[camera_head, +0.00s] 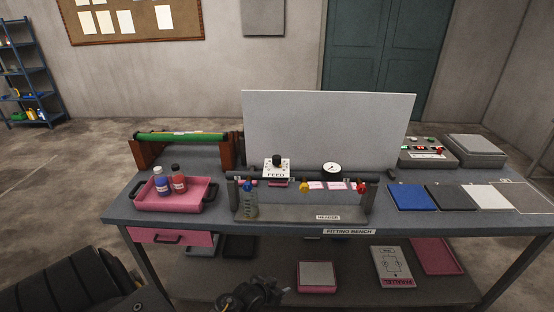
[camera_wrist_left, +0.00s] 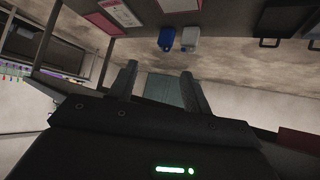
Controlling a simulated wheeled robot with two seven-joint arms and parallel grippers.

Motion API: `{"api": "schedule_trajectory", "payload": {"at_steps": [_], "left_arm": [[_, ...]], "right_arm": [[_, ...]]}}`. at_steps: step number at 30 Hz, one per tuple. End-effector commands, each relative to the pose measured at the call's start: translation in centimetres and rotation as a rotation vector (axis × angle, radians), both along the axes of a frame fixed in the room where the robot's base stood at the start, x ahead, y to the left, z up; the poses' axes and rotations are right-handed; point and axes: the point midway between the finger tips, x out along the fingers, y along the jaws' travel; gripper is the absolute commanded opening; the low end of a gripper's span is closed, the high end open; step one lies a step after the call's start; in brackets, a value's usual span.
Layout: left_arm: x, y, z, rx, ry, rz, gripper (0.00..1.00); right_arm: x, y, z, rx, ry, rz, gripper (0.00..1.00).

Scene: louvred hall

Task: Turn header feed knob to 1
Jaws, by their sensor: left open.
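The header feed knob (camera_head: 277,160) is a small black knob on a white plate (camera_head: 276,171) marked FEED. It sits at the back of the header rig (camera_head: 315,215), in front of a large grey panel. The marks around the knob are too small to read. My left gripper (camera_head: 255,293) is low in front of the bench, below its top and well away from the knob. In the left wrist view its two fingers (camera_wrist_left: 158,72) stand apart with nothing between them. The knob cannot be made out in that view. My right gripper is not in view.
A round gauge (camera_head: 332,170) is right of the knob. Blue, yellow and red valve handles (camera_head: 362,187) line the header pipe. A pink tray (camera_head: 175,197) with two bottles lies left. Coloured mats (camera_head: 412,197) and a control box (camera_head: 428,153) lie right. The bench's front edge is above my gripper.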

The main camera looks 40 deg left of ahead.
Motion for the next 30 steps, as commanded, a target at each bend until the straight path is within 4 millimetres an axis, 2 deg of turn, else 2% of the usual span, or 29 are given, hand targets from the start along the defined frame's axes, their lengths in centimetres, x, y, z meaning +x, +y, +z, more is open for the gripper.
{"api": "schedule_trajectory", "payload": {"at_steps": [1,2,3,5,6,9,12,13,18,25,30], "left_arm": [[3.6,2.4,6.4,0.014,-0.113,0.025,0.49],[5.0,3.6,9.7,0.023,-0.171,0.038,0.49],[6.6,5.3,14.2,0.038,-0.244,0.054,0.49],[8.0,7.5,20.3,0.067,-0.343,0.075,0.49],[8.4,8.8,24.0,0.088,-0.402,0.090,0.49],[8.5,11.2,31.2,0.140,-0.513,0.118,0.49],[8.0,12.6,35.7,0.178,-0.579,0.137,0.49],[7.8,12.9,36.7,0.188,-0.595,0.141,0.49],[8.9,14.4,38.4,0.151,-0.688,0.159,0.49],[9.3,14.7,38.7,0.145,-0.701,0.161,0.49],[11.5,15.0,39.0,0.143,-0.703,0.161,0.49]], "right_arm": [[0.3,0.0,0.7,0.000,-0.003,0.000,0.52],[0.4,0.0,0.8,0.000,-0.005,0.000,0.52],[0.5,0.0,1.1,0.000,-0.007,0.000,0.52],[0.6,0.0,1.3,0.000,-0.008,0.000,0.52],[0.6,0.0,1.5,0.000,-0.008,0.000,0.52],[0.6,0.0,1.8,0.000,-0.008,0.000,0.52],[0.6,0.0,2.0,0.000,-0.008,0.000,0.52],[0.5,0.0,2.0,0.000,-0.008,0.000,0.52],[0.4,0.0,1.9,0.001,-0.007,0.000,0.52],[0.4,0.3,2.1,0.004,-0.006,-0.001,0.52],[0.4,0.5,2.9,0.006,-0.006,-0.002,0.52]]}}
